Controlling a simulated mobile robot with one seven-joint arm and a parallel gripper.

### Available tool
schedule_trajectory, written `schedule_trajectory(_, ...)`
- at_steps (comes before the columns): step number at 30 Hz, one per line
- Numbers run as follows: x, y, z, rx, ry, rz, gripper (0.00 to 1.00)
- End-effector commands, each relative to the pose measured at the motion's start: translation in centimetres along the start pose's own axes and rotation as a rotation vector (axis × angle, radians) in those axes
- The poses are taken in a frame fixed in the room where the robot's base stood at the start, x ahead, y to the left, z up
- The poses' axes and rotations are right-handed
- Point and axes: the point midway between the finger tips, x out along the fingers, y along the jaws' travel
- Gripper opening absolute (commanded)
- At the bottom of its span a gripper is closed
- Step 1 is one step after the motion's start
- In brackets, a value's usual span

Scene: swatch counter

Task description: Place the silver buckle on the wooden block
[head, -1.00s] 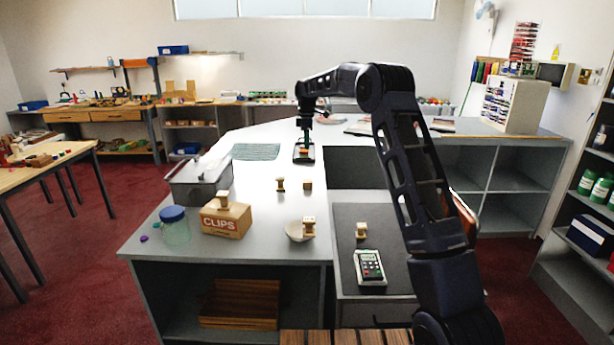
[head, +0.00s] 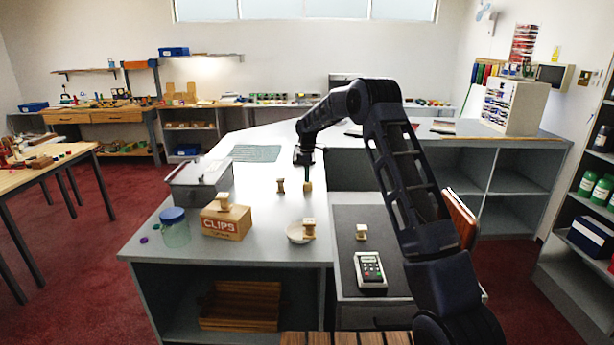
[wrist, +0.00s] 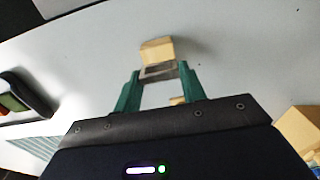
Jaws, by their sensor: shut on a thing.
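My gripper (head: 308,179) is over the counter in the head view, at the small wooden block (head: 308,187). In the wrist view, its two green fingers (wrist: 160,80) are shut on the silver buckle (wrist: 158,72), a small grey piece between the fingertips. The pale wooden block (wrist: 157,48) shows just beyond the buckle there. The buckle overlaps the block's near edge in that view, and I cannot tell whether they touch. In the head view the buckle is too small to make out.
A wooden spool-shaped piece (head: 280,186) stands left of the block.

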Motion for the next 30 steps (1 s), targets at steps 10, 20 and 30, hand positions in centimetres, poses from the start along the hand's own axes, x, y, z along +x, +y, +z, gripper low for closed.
schedule_trajectory(10, 0.7, 0.0, 0.0, 0.000, 0.001, 0.002, 0.20)
schedule_trajectory(20, 0.9, 0.0, 0.0, 0.001, 0.001, 0.002, 0.62)
schedule_trajectory(30, -0.1, 0.1, 0.0, 0.001, 0.001, 0.003, 0.62)
